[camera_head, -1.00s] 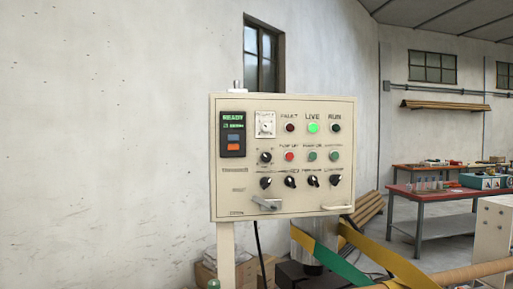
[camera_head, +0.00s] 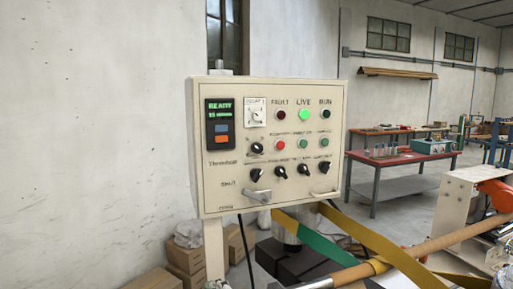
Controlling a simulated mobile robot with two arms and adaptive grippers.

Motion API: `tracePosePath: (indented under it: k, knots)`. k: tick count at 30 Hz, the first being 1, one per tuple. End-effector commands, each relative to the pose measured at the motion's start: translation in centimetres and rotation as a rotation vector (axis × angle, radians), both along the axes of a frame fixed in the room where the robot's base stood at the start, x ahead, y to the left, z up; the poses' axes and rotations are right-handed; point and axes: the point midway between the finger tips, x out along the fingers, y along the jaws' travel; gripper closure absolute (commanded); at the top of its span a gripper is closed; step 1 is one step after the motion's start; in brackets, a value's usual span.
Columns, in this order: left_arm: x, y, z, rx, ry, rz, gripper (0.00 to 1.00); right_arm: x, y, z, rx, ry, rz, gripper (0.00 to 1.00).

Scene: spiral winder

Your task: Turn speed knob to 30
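The cream control panel (camera_head: 270,190) stands upright on a post in the middle of the head view. It carries several black knobs: one alone (camera_head: 256,148) in the middle row, and a bottom row with a left knob (camera_head: 257,174), two middle knobs (camera_head: 280,173) (camera_head: 303,169) and a right knob (camera_head: 324,167). The labels are too blurred to tell which is the speed knob, and no dial value can be read. The display (camera_head: 219,109) shows green "READY" text. The green LIVE lamp (camera_head: 303,115) is lit. Neither of my grippers is in view.
A grey handle (camera_head: 258,196) juts from the panel's lower front. Yellow and green bands (camera_head: 320,247) and a brown roll (camera_head: 420,246) lie below right. Cardboard boxes (camera_head: 185,257) sit below left. A red-topped bench (camera_head: 395,158) stands behind. The space before the panel looks clear.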

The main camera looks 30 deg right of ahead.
Motion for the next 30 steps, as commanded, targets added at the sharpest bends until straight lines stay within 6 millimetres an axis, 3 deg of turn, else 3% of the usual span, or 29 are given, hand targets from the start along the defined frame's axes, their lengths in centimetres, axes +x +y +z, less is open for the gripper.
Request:
tracePosePath:
  k: [1,6,9,13,16,21,26,30]
  knots:
    - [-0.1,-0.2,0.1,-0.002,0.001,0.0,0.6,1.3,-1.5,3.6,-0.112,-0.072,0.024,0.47]
    - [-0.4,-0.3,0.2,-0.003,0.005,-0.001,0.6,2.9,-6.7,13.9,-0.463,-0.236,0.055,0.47]
    - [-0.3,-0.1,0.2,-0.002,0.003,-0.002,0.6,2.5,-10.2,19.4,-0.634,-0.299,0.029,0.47]
    - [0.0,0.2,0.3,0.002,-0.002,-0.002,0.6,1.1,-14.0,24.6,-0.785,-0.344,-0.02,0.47]
    - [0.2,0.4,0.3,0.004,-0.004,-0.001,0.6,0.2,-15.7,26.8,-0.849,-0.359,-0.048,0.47]
    - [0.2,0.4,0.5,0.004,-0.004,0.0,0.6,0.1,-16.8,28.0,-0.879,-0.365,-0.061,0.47]
    - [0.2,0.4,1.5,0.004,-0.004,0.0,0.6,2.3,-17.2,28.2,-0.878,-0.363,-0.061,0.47]
    - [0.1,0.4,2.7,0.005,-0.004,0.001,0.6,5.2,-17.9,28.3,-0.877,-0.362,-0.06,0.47]
